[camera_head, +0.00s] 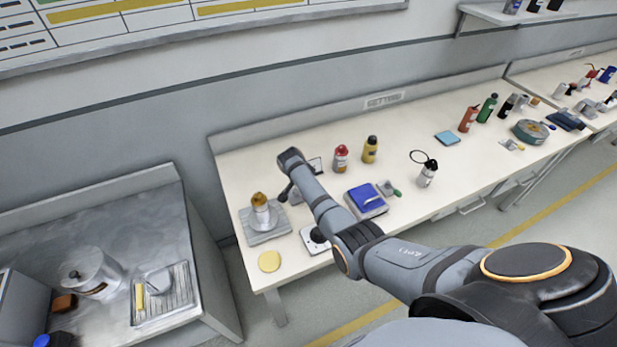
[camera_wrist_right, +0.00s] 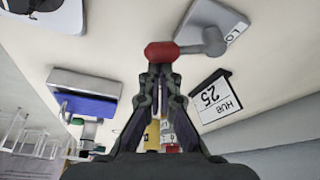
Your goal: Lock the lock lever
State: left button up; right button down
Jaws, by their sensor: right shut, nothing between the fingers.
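The lock lever shows in the right wrist view as a red knob (camera_wrist_right: 161,52) on a grey arm and pivot (camera_wrist_right: 213,41). Its pale base plate (camera_wrist_right: 226,18) bears partly cut-off lettering. My right gripper (camera_wrist_right: 160,72) is shut and empty, its fingertips right at the red knob; I cannot tell whether they touch it. In the head view my right arm reaches left over the bench, with the gripper (camera_head: 284,194) low near the bench's left part. I cannot make out the lever there. My left gripper is in neither view.
A "HUB 25" card (camera_wrist_right: 216,97) stands near the lever. A grey plate (camera_head: 267,238) bears an orange-capped part. A blue-topped box (camera_head: 367,197), a red bottle (camera_head: 341,158) and a yellow bottle (camera_head: 370,149) stand right of my forearm.

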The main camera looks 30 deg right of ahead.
jog(key=shift+s+a+m+g, duration=0.15)
jog(key=shift+a+m+g, duration=0.15)
jog(key=shift+m, duration=0.3)
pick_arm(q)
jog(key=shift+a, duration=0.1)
pick_arm(e)
jog(key=shift+s+a, duration=0.15)
jog(key=shift+a, duration=0.2)
jog(key=d, duration=0.1)
jog(key=d+r+p, duration=0.1)
jog(key=d, duration=0.2)
jog(key=shift+w+r+p, duration=0.2)
jog(key=shift+r+p, duration=0.05)
jog(key=shift+p, duration=0.05)
pick_arm(q)
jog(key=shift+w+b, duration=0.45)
jog(key=shift+b, duration=0.3)
pick_arm(e)
jog(key=v, duration=0.9)
jog(key=shift+w+a, duration=0.15)
jog(key=shift+a, duration=0.15)
jog(key=shift+r, duration=0.1)
